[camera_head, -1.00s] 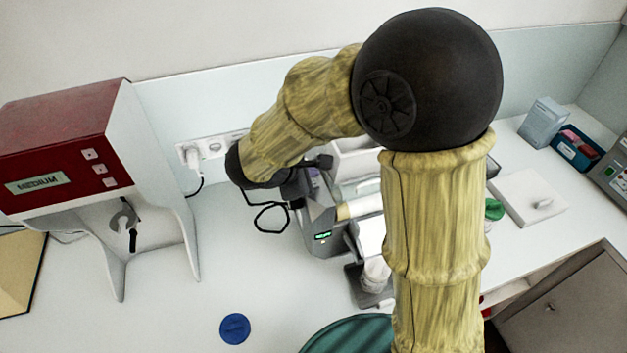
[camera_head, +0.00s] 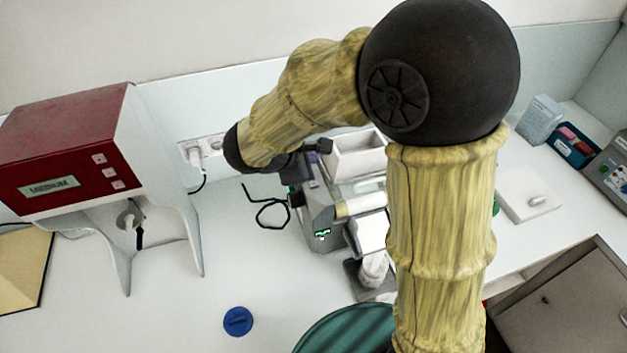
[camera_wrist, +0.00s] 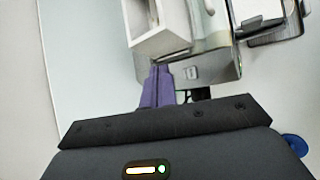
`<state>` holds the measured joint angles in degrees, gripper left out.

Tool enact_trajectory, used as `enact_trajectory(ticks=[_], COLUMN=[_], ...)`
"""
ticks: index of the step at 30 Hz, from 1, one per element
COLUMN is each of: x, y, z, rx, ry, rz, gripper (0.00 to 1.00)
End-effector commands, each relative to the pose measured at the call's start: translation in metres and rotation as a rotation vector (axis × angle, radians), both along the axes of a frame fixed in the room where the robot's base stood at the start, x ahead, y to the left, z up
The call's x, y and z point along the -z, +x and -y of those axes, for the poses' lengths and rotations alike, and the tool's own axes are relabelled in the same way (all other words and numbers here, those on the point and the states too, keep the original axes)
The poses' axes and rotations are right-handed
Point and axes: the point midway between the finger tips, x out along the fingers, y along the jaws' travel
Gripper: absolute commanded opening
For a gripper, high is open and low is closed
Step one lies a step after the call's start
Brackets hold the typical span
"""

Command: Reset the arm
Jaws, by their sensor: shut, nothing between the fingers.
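My gripper (camera_wrist: 157,74) shows in the wrist view as two purple fingers side by side, shut with nothing between them. Its dark body fills the bottom of that view. The fingertips point toward a white open bin on a grey machine; I cannot tell whether they touch it. In the head view my arm rises in front of the counter, bends at a large dark joint and reaches left and down toward the machine (camera_head: 322,215). The fingers are not clearly visible there. The white bin (camera_head: 356,160) also shows in the wrist view (camera_wrist: 165,42).
A red and white dispenser (camera_head: 75,155) marked MEDIUM stands at left. A blue disc (camera_head: 238,321) lies on the white counter near a green round object (camera_head: 345,332). A black cable (camera_head: 270,212) lies beside the machine. A white board (camera_head: 527,197) and small boxes (camera_head: 572,145) are at right.

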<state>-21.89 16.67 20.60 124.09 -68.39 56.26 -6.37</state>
Motion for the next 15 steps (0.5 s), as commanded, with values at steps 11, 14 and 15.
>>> enact_trajectory(ticks=[11,14,15], x=[0.000,0.004,0.008], y=[0.000,-0.003,-0.006], z=[0.000,0.007,0.013], rx=[0.001,0.030,0.056], ry=[0.001,0.018,0.033], rz=[0.000,-0.013,-0.023], gripper=[0.00,0.00,0.00])
